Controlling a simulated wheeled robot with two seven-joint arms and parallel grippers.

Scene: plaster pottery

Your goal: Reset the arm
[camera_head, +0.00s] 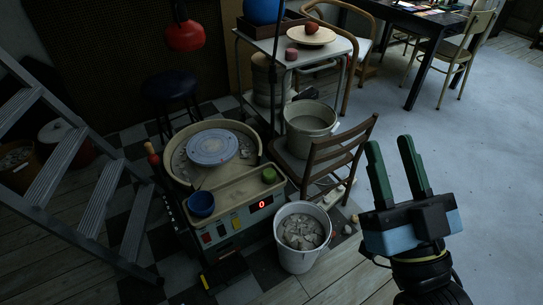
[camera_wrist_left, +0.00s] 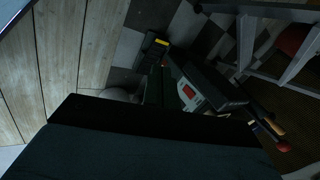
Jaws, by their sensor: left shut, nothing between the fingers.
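My right gripper (camera_head: 389,142) stands upright at the right of the head view, over the bare floor. Its two green fingers are apart with an empty gap between them. My left gripper does not show in the head view. In the left wrist view its dark body fills the bottom, and its shut, dark green fingers (camera_wrist_left: 160,78) point up the picture with nothing held. The view is dim, so the finger edges are hard to make out.
A pottery wheel (camera_head: 190,172) stands centre-left, with a bucket of scraps (camera_head: 302,238) and a wooden chair (camera_head: 335,160) beside it. A ladder (camera_head: 62,165) leans at left. A cart (camera_head: 295,48) stands behind. The pale floor (camera_head: 470,120) at right is clear.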

